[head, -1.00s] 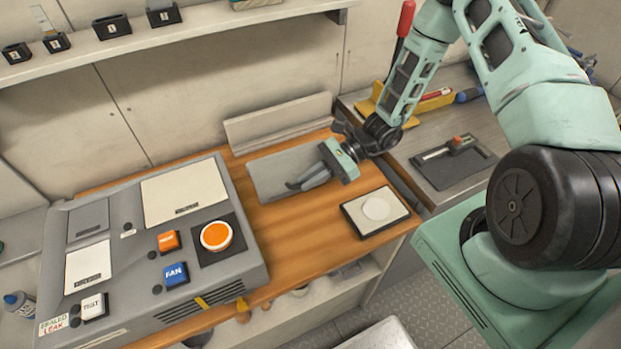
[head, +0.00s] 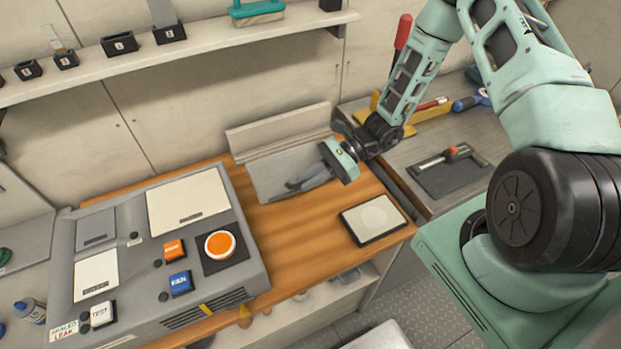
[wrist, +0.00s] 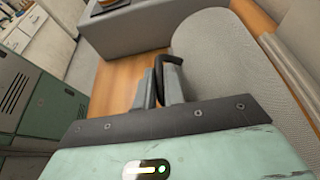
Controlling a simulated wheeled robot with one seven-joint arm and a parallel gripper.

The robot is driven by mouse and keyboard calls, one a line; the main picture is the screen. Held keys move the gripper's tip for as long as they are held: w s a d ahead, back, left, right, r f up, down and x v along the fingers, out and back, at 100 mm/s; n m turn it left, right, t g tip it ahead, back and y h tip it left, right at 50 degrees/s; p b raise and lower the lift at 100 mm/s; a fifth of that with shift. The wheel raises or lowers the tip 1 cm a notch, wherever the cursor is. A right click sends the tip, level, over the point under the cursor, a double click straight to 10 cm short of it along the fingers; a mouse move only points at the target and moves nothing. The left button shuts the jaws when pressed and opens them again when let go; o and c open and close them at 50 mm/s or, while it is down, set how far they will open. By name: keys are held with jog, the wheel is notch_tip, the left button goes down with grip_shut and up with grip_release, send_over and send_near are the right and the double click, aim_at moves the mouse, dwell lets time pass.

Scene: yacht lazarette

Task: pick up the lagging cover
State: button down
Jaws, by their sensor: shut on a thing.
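The lagging cover appears to be the grey, fabric-textured panel (head: 268,183) with a rounded end at the back of the wooden bench. In the wrist view the grey panel (wrist: 225,60) fills the upper right, with a black strap-like handle (wrist: 172,62) at its near side. My gripper (head: 308,182) comes in from the right over the panel. In the wrist view its fingers (wrist: 161,88) are closed on the black handle. The fingers hide part of the handle, and I cannot tell how far the panel is off the bench.
A grey console (head: 140,262) with an orange button (head: 219,245) stands to the left. A pale upright board (head: 280,130) is just behind the panel. A dark-framed pad (head: 375,219) lies at the bench's right front. A shelf (head: 210,35) runs above. The wooden front strip is clear.

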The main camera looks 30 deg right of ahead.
jog(key=shift+r, duration=0.25)
jog(key=s, duration=1.3)
jog(key=shift+a, duration=0.2)
dwell(0.7)
dwell(0.5)
